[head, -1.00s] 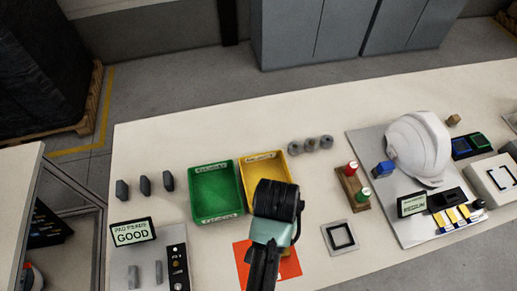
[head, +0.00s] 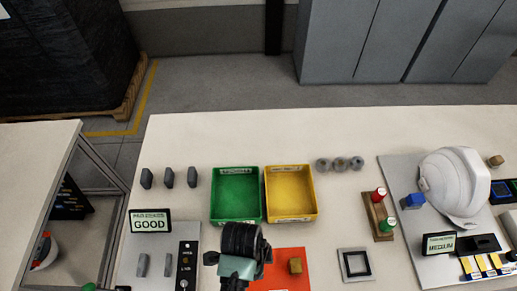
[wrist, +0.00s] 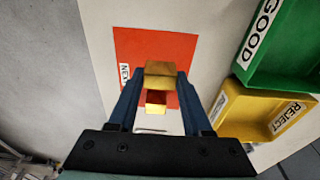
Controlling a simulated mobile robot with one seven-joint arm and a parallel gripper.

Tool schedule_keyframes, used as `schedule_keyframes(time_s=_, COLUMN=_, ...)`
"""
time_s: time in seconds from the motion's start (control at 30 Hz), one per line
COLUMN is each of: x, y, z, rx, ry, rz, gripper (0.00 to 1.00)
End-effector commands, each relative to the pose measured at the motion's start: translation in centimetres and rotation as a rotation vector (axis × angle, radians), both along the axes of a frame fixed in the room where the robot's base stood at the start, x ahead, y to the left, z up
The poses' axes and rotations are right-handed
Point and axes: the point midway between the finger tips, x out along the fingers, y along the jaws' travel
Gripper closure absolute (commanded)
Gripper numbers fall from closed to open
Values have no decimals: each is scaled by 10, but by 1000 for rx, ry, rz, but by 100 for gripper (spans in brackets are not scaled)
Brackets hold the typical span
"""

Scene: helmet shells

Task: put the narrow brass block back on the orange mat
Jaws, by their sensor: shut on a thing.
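My gripper (wrist: 160,78) is shut on the narrow brass block (wrist: 160,70), held between its fingertips over the orange mat (wrist: 182,50) in the wrist view. A small second brass patch (wrist: 156,109) shows below it between the fingers; I cannot tell whether it is a separate piece. In the head view my gripper's fingertips are hidden beneath the hand, left of and over the mat (head: 270,284). A brass block (head: 295,265) shows there against the right part of the mat; I cannot tell whether it is the held one. Contact with the mat is unclear.
A green bin (head: 214,212) and a yellow bin (head: 291,218) stand behind the mat. A black square frame on a plate (head: 343,275) lies to the right. A "GOOD" display (head: 150,221) stands left; a bottle rack (head: 367,215) and white helmet (head: 452,182) stand right.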

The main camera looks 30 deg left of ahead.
Motion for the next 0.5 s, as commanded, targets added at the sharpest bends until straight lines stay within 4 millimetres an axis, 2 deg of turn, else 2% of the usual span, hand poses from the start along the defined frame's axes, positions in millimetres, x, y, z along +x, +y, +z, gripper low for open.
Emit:
schedule_keyframes(time_s=0.27, x=0, y=0, z=-37, rx=-1, ry=1, rz=1, gripper=100)
schedule_keyframes(time_s=0.5, x=1, y=0, z=-40, rx=2, ry=-2, rz=1, gripper=100)
